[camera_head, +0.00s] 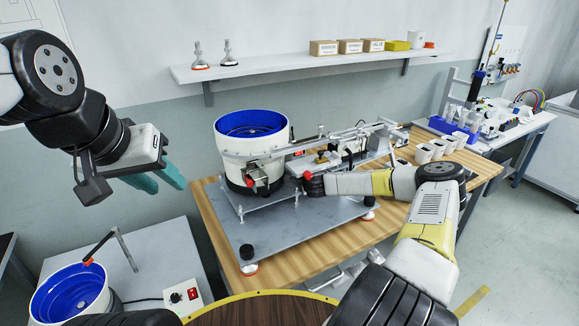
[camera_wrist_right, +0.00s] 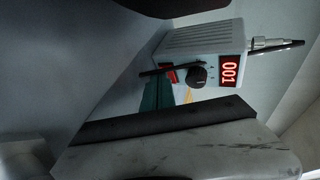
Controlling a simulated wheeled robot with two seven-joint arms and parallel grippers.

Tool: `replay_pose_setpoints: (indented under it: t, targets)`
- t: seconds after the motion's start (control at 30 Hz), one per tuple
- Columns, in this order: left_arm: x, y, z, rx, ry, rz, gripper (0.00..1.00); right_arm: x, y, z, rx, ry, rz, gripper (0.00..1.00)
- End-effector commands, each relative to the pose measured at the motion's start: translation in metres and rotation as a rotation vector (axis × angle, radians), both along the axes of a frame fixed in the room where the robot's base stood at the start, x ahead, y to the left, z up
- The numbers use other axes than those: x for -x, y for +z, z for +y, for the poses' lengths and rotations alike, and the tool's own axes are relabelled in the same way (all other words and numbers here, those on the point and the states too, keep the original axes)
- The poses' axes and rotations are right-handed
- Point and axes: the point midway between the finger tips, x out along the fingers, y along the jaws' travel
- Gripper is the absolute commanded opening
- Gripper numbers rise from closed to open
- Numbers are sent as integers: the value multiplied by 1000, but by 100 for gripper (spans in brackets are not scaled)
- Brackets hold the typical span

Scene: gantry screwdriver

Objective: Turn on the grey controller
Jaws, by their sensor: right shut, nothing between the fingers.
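The grey controller (camera_wrist_right: 200,55) is a vented box with a lit red display reading 001, a black knob and a red switch, turned sideways in the right wrist view. In the head view only its red display (camera_head: 299,152) shows clearly, beside the white bowl feeder. My right gripper's teal finger (camera_wrist_right: 158,93) is shut and empty, with its tip close by the red switch. A dark bar partly covers the switch, and I cannot tell whether finger and switch touch. My left gripper (camera_head: 160,180) is open and empty, raised at the left.
The white feeder with a blue bowl (camera_head: 252,140) and its metal rail stand on a grey plate on the wooden table (camera_head: 310,262). A shelf (camera_head: 290,68) runs along the wall.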

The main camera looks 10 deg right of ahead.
Motion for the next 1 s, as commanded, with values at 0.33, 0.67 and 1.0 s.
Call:
replay_pose_setpoints:
  t: [0.33,0.67,1.0]
  targets:
    - [0,0,0,0,0,0,36,0,0,-1,0,-1,0,0]
    - [0,0,0,0,0,0,36,11,1,-7,1,-2,0,0]
    - [0,0,0,0,0,0,36,13,0,-8,1,-2,0,0]
